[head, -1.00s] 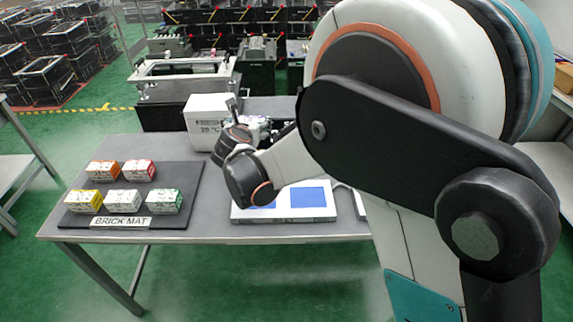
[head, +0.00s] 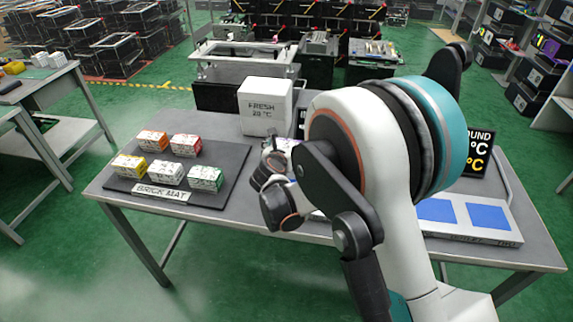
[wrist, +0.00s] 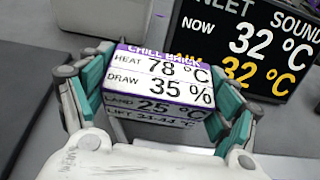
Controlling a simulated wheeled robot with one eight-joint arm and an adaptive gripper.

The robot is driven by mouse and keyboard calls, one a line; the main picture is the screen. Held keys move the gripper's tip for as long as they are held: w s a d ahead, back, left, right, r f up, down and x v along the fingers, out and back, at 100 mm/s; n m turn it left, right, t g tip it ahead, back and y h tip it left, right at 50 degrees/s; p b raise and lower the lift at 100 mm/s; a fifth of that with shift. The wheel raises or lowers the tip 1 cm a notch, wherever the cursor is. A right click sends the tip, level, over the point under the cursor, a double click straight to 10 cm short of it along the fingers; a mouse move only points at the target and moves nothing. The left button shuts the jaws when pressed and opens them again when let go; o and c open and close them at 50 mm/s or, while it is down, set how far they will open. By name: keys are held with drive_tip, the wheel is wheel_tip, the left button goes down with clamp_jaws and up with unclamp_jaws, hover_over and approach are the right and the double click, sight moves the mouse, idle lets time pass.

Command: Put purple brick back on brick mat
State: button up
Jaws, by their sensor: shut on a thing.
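The purple brick (wrist: 160,80), a white block with a purple top edge and printed lines of text, is between the fingers of my gripper (wrist: 160,95) in the wrist view. My gripper is shut on it, with a teal-padded finger on each side. The black brick mat (head: 226,165) lies on the left part of the table. It carries orange, red, yellow, white and green-marked bricks in two rows. Bare mat shows to the right of the back row's red brick (head: 186,146).
A white box marked FRESH (head: 265,107) stands behind the mat's right side. A black display sign (head: 480,153) stands at the right; it also shows in the wrist view (wrist: 255,40). A pale tray with blue panels (head: 465,220) lies on the table's right part.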

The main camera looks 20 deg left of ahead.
drive_tip(key=shift+f+b, duration=0.85)
drive_tip(key=shift+f, duration=1.75)
drive_tip(key=shift+f, duration=0.1)
drive_tip(key=o, duration=0.9)
drive_tip(key=shift+f, duration=0.1)
drive_tip(key=shift+c, duration=0.2)
drive_tip(key=o, duration=0.4)
